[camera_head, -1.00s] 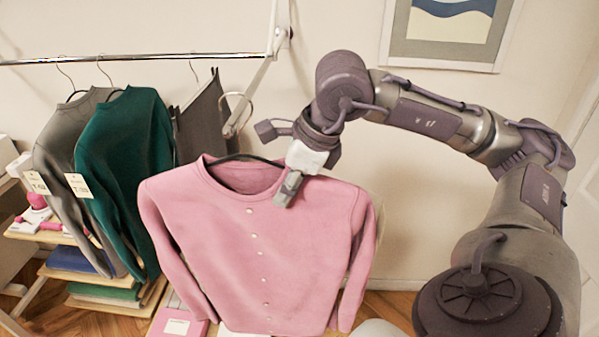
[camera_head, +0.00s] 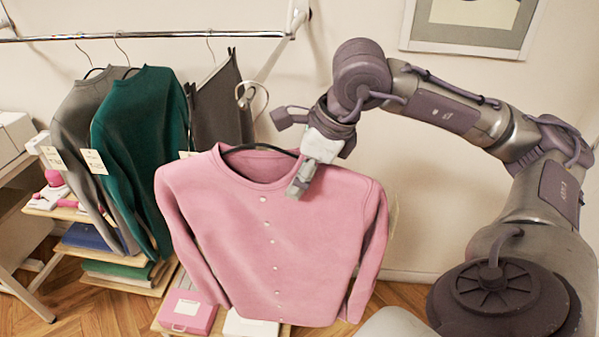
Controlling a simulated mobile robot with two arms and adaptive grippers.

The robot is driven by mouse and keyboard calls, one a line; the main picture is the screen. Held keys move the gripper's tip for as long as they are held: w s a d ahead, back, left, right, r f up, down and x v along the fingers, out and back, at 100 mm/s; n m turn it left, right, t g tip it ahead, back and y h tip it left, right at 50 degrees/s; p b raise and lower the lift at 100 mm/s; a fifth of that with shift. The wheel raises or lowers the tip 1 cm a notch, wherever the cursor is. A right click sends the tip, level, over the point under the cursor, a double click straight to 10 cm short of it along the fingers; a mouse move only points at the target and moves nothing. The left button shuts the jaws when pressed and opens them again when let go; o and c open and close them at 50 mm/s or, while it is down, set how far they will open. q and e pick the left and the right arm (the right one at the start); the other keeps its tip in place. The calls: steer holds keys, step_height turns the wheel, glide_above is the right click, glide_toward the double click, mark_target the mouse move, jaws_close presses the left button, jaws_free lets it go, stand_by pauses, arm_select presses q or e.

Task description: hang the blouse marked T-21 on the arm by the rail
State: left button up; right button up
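A pink blouse (camera_head: 275,235) with a row of buttons hangs on a dark hanger (camera_head: 258,148) in the middle of the head view. I see no tag marked T-21 on it. My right gripper (camera_head: 302,180) is at the blouse's neckline on the right, apparently shut on the hanger; its fingertips lie in front of the cloth. A pale arm (camera_head: 268,65) slopes down from the rail's right end (camera_head: 297,15). A metal hook (camera_head: 251,94) shows at the arm's lower end, above the blouse; I cannot tell whether it sits around the arm. My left gripper is out of view.
The rail (camera_head: 150,36) holds a grey top (camera_head: 82,120), a green top (camera_head: 140,150) and a dark grey garment (camera_head: 222,105), left of the blouse. Tags on them are too small to read. Below are shelves (camera_head: 125,283) and a pink box (camera_head: 188,311). A picture (camera_head: 470,35) hangs at upper right.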

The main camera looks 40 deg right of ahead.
steer(key=v, duration=1.2)
